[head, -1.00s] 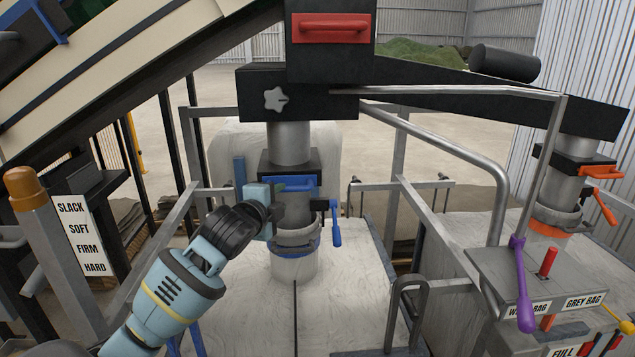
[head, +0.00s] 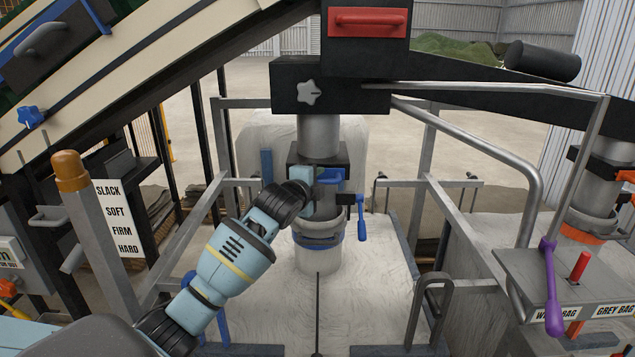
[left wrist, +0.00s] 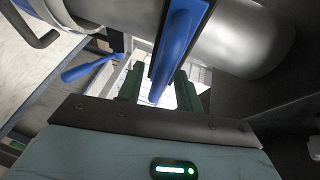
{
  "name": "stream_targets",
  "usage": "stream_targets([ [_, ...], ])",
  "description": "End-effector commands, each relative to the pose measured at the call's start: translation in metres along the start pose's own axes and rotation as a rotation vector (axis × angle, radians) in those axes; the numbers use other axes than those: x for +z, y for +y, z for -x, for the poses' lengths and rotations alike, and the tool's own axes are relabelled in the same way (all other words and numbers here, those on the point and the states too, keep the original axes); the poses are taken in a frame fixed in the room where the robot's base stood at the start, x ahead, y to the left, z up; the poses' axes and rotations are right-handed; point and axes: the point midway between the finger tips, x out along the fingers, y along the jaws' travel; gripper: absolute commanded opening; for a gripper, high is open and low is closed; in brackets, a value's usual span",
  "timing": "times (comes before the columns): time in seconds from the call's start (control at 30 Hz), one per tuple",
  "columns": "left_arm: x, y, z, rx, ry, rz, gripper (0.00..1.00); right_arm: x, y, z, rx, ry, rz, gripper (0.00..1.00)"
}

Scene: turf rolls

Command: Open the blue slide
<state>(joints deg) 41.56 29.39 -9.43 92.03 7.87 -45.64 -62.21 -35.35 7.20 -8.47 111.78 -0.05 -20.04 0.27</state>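The blue slide (head: 332,176) is a blue handle on a dark block around the grey spout, above the pale bag. My left gripper (head: 316,178) is at the slide's left front and hides part of it. In the left wrist view the blue bar of the slide (left wrist: 176,50) runs down between the two dark green fingers (left wrist: 158,92). The fingers are apart, with light gaps on both sides of the bar, so they are open around it. My right gripper is not in view.
A blue lever (head: 361,217) hangs just right of the slide. A red handle (head: 368,22) is on the dark box above. Metal rails (head: 490,160) stand to the right, with a purple lever (head: 552,290) on a control box. A post with an orange cap (head: 72,170) stands at left.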

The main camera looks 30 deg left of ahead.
Motion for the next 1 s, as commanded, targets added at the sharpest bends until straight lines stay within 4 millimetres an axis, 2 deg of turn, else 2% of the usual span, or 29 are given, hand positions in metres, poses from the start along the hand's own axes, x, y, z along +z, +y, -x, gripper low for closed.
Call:
stream_targets([
  [0.37, -0.0003, 0.0004, -0.0035, 0.001, 0.000, -0.001, 0.36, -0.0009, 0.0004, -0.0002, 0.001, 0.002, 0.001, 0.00],
  [0.63, -0.0002, 0.0004, -0.0033, 0.000, 0.000, -0.001, 0.00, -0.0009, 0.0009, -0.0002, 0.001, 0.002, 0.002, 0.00],
  [1.0, -0.0005, 0.0008, -0.0056, 0.002, 0.000, 0.000, 0.00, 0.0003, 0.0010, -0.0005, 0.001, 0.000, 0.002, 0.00],
])
